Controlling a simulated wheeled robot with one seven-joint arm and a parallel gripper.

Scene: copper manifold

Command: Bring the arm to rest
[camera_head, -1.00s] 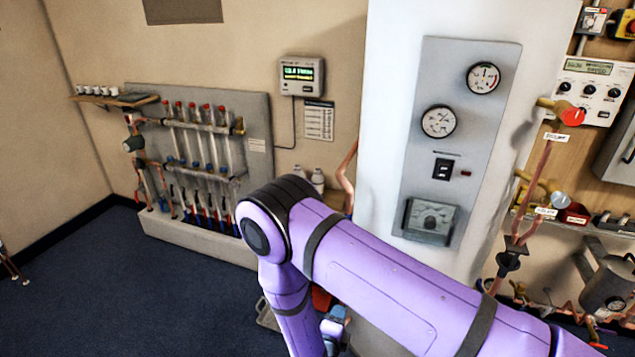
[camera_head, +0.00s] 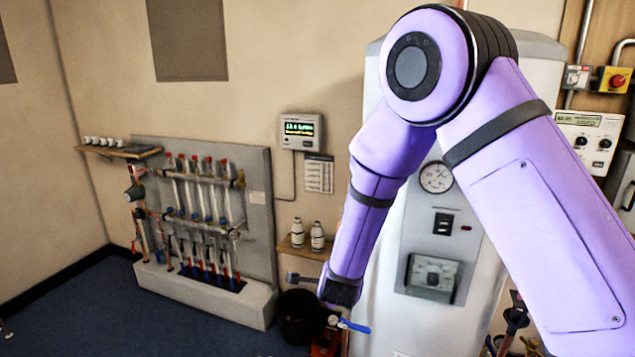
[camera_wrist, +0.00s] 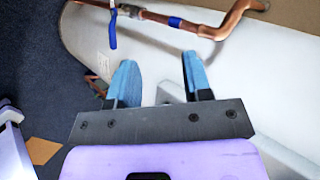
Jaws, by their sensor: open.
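My purple arm (camera_head: 545,170) rises from the lower right, bends at a high elbow and hangs down to its dark wrist end in front of the white cylinder. My gripper (camera_wrist: 160,78) is open in the wrist view, its two blue fingers apart with nothing between them. In the head view the fingers cannot be made out clearly. Beyond the fingertips in the wrist view is a copper pipe (camera_wrist: 235,25) with a blue band, and a blue lever (camera_wrist: 112,30) hangs from it, apart from the fingers. A blue lever (camera_head: 355,326) also shows below my wrist in the head view.
A white cylinder (camera_head: 400,335) with a grey gauge panel (camera_head: 470,240) stands close behind my arm. A pipe manifold (camera_head: 258,170) stands at the left wall. A black bucket (camera_head: 297,318) and a small shelf with two bottles (camera_head: 317,237) are nearby. The left floor is open.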

